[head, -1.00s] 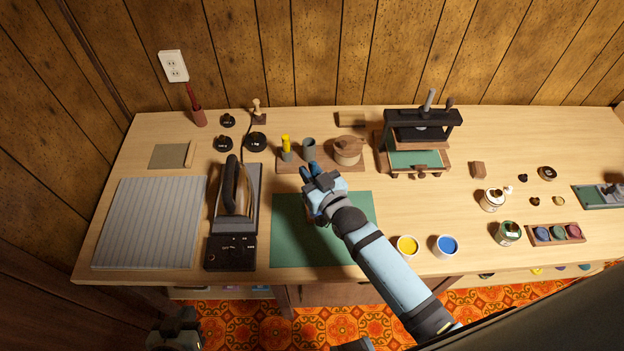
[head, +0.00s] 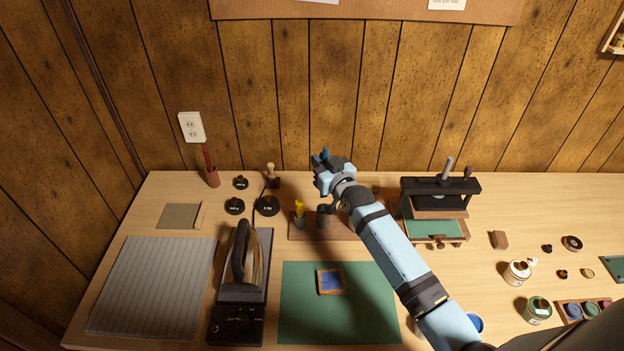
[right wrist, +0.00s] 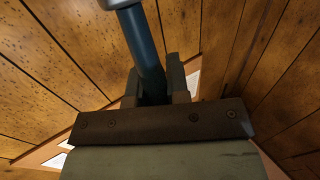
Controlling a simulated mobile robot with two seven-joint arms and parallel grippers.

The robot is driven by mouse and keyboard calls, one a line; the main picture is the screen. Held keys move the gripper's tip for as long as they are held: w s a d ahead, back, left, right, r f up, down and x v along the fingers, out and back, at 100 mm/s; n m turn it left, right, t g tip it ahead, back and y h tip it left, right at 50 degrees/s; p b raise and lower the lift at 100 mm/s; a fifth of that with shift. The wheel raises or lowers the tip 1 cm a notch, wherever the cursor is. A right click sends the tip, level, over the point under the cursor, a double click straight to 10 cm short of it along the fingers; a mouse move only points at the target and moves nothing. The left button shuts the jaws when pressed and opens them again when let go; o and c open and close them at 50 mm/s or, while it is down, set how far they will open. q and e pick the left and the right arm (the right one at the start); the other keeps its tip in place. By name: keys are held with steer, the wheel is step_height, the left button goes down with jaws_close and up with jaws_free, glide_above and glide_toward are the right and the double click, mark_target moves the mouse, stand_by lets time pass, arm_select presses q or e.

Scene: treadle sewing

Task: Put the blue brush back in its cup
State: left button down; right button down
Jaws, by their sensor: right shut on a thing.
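My right gripper (head: 321,163) is raised above the back of the table, in front of the wood wall. It is shut on the blue brush, whose blue handle (right wrist: 148,52) stands up between the fingers in the right wrist view. Only a bit of blue shows at the gripper in the head view. A dark grey cup (head: 323,217) stands on the wooden rack (head: 306,236) below the gripper, with no brush seen in it. Beside it on the left, a yellow brush (head: 299,208) stands in another cup (head: 299,223). My left gripper is out of view.
A small blue panel with a brown edge (head: 330,281) lies on the green mat (head: 365,315). An iron (head: 238,268) stands on the left, and a black press (head: 440,190) on the right. My right arm hides part of the rack's right side.

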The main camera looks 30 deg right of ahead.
steer(key=shift+f+b, duration=3.75)
steer(key=shift+f, duration=1.8)
steer(key=c, duration=1)
jaws_free()
steer(key=shift+s, duration=0.15)
